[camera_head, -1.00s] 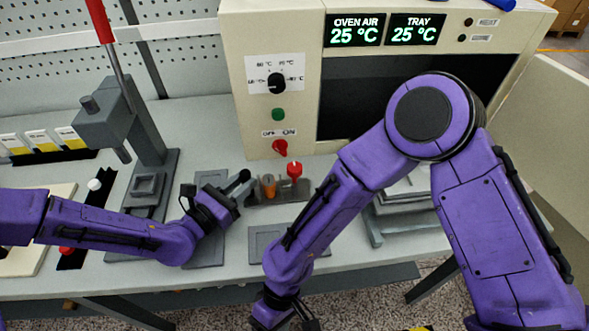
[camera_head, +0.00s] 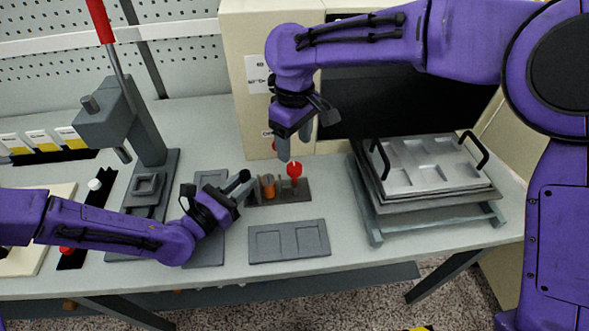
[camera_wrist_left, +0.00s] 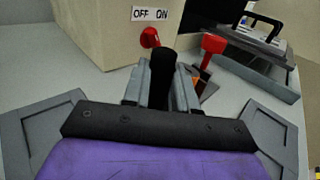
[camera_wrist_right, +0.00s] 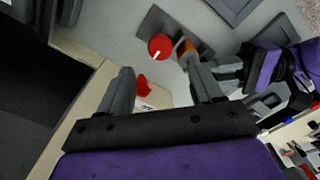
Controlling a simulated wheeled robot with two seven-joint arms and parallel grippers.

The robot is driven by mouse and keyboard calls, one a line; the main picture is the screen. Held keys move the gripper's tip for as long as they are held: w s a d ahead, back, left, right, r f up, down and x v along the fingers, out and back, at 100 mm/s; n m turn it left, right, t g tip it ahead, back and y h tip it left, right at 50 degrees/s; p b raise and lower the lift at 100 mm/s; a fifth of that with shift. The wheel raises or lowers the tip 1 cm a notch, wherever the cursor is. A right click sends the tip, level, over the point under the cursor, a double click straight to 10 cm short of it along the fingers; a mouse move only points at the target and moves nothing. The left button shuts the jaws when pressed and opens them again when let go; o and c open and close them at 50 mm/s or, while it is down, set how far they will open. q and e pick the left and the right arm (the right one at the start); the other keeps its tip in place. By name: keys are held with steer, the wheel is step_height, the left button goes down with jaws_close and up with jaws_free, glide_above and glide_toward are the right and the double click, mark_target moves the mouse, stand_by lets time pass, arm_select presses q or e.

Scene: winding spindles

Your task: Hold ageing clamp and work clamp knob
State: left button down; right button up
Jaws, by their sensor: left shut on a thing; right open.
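The ageing clamp (camera_head: 300,194) is a dark grey block on the bench in front of the oven, with an orange piece (camera_head: 268,186) in it. Its red knob (camera_head: 294,170) stands at the right end and also shows in the right wrist view (camera_wrist_right: 160,46). My left gripper (camera_head: 240,186) is shut on a dark upright part (camera_wrist_left: 162,75) at the clamp's left end. My right gripper (camera_head: 296,148) points down, open and empty, just above and beside the red knob. In the right wrist view the knob lies beyond its fingers, apart from them.
The oven (camera_head: 240,100) stands behind, its red switch (camera_wrist_left: 150,38) close to the right gripper. A metal tray with black handles (camera_head: 430,165) sits on a stand to the right. A flat two-pocket plate (camera_head: 290,241) lies in front. A lever press (camera_head: 150,120) stands left.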

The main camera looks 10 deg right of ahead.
mark_target(295, 167)
steer(key=shift+f, duration=3.5)
steer(key=c, duration=1.2)
steer(key=m, duration=0.5)
steer(key=shift+m, duration=0.3)
steer(key=m, duration=0.7)
steer(key=o, duration=1.2)
